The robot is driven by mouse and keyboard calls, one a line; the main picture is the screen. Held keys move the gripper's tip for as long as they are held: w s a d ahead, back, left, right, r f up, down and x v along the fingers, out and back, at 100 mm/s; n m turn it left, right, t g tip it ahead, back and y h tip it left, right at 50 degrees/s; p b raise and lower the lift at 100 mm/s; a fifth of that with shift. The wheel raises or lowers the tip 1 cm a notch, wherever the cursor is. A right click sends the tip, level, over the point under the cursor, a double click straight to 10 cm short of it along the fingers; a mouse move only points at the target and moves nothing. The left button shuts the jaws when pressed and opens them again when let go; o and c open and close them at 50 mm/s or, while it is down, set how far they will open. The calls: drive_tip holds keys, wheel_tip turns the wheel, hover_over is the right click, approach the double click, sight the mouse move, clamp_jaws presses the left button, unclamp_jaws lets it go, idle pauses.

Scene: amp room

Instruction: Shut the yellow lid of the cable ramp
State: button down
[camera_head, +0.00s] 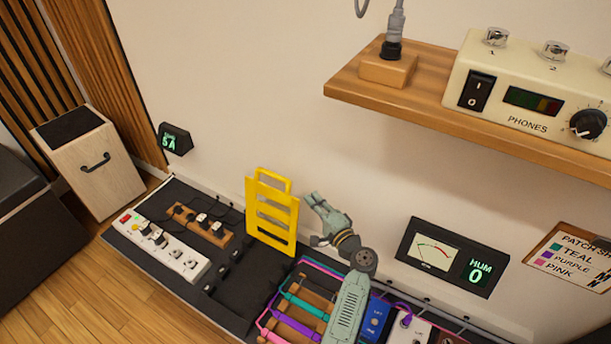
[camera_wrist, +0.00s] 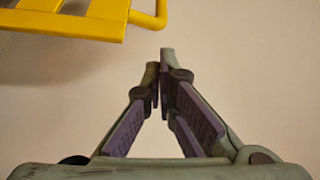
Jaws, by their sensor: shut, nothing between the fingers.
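The yellow lid (camera_head: 271,215) of the cable ramp stands upright, raised against the wall side, with slots across it and a loop handle on its top edge. The dark cable ramp (camera_head: 262,281) lies below it. My gripper (camera_head: 311,198) is shut and empty, just right of the lid near its upper half, with a gap between them. In the wrist view the shut fingertips (camera_wrist: 162,60) point at the bare wall. Part of the lid (camera_wrist: 75,22) and its handle show there at the upper left, apart from the fingers.
A white power strip (camera_head: 165,250) and a wooden block with plugs (camera_head: 203,225) lie left of the ramp. Teal, purple and pink cables (camera_head: 300,306) run at the right, beneath my arm. A hum meter (camera_head: 452,256) and a wooden shelf (camera_head: 430,95) are on the wall at right.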

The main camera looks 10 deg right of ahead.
drive_tip(key=x, duration=0.9)
drive_tip(key=shift+w+d+b, duration=0.15)
drive_tip(key=shift+w+b, duration=0.15)
drive_tip(key=shift+b, duration=0.15)
drive_tip(key=shift+f+b, duration=0.25)
drive_tip(key=shift+b, duration=0.05)
